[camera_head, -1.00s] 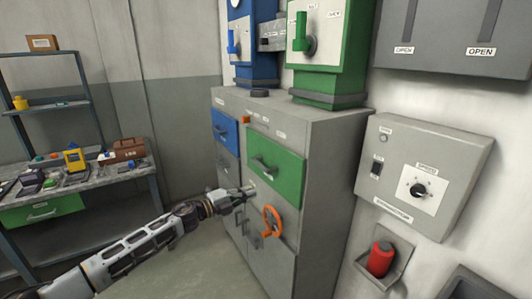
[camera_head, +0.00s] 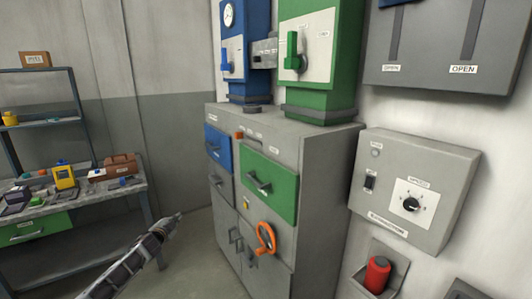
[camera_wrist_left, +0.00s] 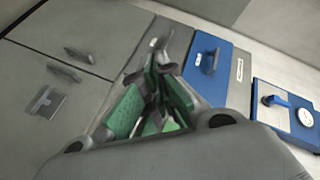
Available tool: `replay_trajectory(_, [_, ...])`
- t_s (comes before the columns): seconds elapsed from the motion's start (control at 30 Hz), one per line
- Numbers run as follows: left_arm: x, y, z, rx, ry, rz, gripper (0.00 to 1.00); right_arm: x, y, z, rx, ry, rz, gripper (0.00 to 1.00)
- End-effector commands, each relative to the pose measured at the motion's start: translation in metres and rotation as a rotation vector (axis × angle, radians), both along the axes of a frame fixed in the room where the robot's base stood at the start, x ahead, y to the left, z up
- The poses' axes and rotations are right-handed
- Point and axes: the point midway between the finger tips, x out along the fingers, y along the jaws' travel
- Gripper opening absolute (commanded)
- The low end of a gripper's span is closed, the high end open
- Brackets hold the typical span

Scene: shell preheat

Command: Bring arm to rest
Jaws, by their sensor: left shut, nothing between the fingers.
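My left arm comes in from the lower left in the head view. Its gripper (camera_head: 172,222) is shut and empty, in free space left of the grey cabinet (camera_head: 315,180). In the left wrist view the left gripper's fingers (camera_wrist_left: 155,95) point toward the cabinet's front, clear of any handle. The blue drawer (camera_head: 219,150) and green drawer (camera_head: 268,184) are on the cabinet's front, and the orange handwheel (camera_head: 266,239) is below them. The blue drawer also shows in the left wrist view (camera_wrist_left: 208,66). My right gripper is in neither view.
A workbench (camera_head: 75,210) with several tools stands at the left. A blue unit (camera_head: 233,60) and a green unit (camera_head: 318,75) stand on the cabinet. A grey control box (camera_head: 415,185) and a red cylinder (camera_head: 377,275) in a holder are on the right wall.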

Motion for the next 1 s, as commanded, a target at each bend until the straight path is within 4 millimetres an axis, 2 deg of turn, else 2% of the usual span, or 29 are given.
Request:
replay_trajectory(0.03, [-0.007, 0.007, -0.025, -0.029, 0.036, 0.032, 0.00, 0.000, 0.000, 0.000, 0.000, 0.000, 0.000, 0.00])
replay_trajectory(0.17, [-0.027, 0.024, -0.079, -0.094, 0.113, 0.104, 0.00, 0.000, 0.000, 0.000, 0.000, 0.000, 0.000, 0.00])
replay_trajectory(0.4, [-0.077, 0.040, -0.178, -0.195, 0.251, 0.212, 0.00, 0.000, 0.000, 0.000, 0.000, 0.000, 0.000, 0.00])
replay_trajectory(0.67, [-0.145, 0.042, -0.277, -0.283, 0.390, 0.305, 0.00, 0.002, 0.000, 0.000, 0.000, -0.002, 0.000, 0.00])
replay_trajectory(1.0, [-0.253, 0.029, -0.390, -0.376, 0.558, 0.405, 0.00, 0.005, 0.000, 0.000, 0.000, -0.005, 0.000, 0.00])
